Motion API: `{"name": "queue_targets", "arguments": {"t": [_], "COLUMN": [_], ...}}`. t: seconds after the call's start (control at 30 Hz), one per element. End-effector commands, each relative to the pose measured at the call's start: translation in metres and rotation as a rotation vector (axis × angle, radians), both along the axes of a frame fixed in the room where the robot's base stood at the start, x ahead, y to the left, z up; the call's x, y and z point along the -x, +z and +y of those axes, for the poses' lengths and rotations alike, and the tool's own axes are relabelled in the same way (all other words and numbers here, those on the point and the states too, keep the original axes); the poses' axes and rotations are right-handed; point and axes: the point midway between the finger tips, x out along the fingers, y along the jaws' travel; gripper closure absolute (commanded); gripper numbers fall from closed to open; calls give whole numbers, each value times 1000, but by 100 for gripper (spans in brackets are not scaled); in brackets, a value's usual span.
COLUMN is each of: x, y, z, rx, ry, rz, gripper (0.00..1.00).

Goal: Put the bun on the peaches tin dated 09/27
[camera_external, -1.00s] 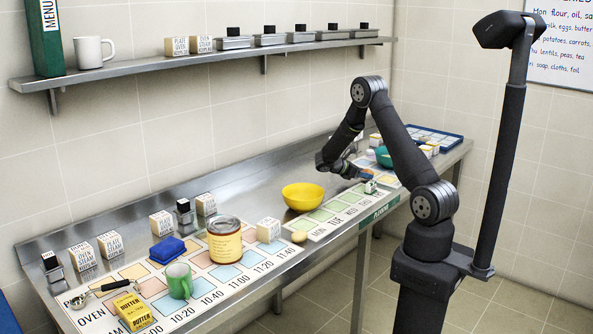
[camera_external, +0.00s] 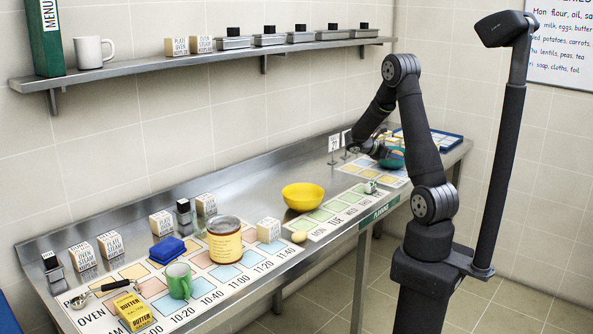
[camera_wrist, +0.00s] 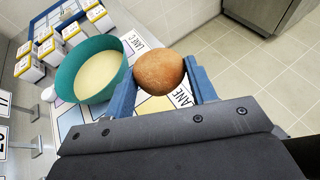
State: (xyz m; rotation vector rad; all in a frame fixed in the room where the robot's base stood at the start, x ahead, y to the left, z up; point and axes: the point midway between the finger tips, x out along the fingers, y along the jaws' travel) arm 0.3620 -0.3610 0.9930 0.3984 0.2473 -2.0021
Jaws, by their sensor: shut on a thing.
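The bun (camera_wrist: 160,72) is round and brown. In the wrist view my gripper (camera_wrist: 162,84) is shut on it, with one blue finger on each side. The bun is beside a teal bowl (camera_wrist: 72,78) with a pale inside. In the external view my gripper (camera_external: 378,152) is low over the far right of the counter by the teal bowl (camera_external: 397,158), and the arm hides the bun there. I cannot pick out a peaches tin or read a 09/27 date in either view.
Several small white-and-yellow boxes (camera_wrist: 27,67) stand beyond the teal bowl. Small signs on stands (camera_external: 334,145) are left of my gripper. A yellow bowl (camera_external: 303,196) stands mid-counter, and a large jar (camera_external: 224,240) stands further left. The counter's front edge drops to the floor.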

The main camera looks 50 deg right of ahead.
Motion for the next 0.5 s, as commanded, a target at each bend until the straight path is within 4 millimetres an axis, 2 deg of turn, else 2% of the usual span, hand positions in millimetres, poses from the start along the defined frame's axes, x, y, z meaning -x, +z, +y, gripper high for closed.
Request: {"name": "queue_targets", "arguments": {"t": [0.17, 0.27, 0.37, 0.5], "x": [-6, -22, -47, -86], "y": [1, 4, 9, 17], "z": [5, 18, 40, 84], "rx": [0, -1, -2, -5], "ry": [17, 61, 134, 261], "rz": [-1, -2, -4, -6], "gripper": [71, 71, 71, 71]}}
